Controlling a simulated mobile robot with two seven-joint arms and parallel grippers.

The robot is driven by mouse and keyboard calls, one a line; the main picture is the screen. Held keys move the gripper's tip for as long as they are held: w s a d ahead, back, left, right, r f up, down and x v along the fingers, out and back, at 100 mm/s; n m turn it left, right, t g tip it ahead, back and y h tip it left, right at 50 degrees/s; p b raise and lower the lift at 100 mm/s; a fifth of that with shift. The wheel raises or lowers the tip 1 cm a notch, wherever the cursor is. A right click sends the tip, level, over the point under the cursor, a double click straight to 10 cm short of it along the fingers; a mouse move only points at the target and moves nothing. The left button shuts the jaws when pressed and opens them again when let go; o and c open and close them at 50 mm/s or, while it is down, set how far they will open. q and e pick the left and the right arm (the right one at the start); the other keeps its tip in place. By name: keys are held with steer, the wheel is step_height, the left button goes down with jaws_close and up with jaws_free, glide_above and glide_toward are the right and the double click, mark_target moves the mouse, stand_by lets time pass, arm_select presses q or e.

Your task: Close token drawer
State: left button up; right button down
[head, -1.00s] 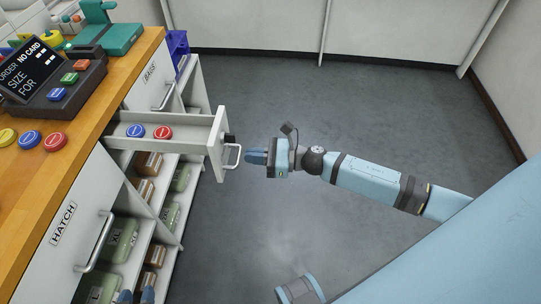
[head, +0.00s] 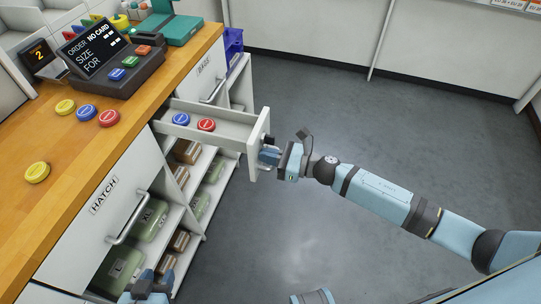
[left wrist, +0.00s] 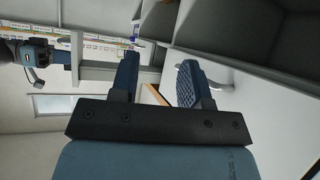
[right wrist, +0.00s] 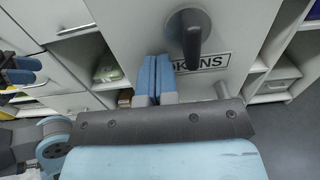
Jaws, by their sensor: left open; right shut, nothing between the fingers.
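The token drawer (head: 228,133) stands pulled out from the counter's side, with a blue token (head: 181,120) and a red token (head: 206,125) inside. Its white front (right wrist: 130,30) carries a partly hidden label ending in "KENS" and a dark knob-like part (right wrist: 188,35). My right gripper (head: 268,156) is shut and empty, its fingertips at the drawer front; in the right wrist view (right wrist: 155,75) they overlap the label. I cannot tell whether they touch. My left gripper (head: 152,283) is open and empty, low beside the shelves; its spread fingers show in the left wrist view (left wrist: 160,82).
The hatch door (head: 100,215) with its bar handle is below the wooden counter (head: 70,180). Open shelves (head: 185,215) hold green packs and brown boxes. Loose tokens and an order terminal (head: 115,60) are on the counter. The grey floor (head: 330,220) is clear.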

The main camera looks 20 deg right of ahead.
steer(key=b, duration=0.7)
glide_toward(172, 132)
steer(key=w+a+f, duration=0.1)
steer(key=w+a, duration=0.1)
steer(key=w+a+f, duration=0.1)
steer(key=w+a, duration=0.1)
steer(key=w+a+f, duration=0.2)
steer(key=w, duration=0.1)
steer(key=shift+a, duration=0.2)
steer(key=shift+b+x, duration=0.65)
steer(key=shift+x, duration=0.45)
steer(key=shift+w+a+r, duration=0.15)
steer(key=shift+w+a, duration=0.15)
steer(key=shift+a, duration=0.05)
steer(key=shift+r, duration=0.25)
arm_select(q)
steer(key=w+d+r+t+h, duration=0.2)
steer(key=d, duration=0.1)
steer(key=shift+r+t, duration=0.3)
steer(key=shift+t, duration=0.1)
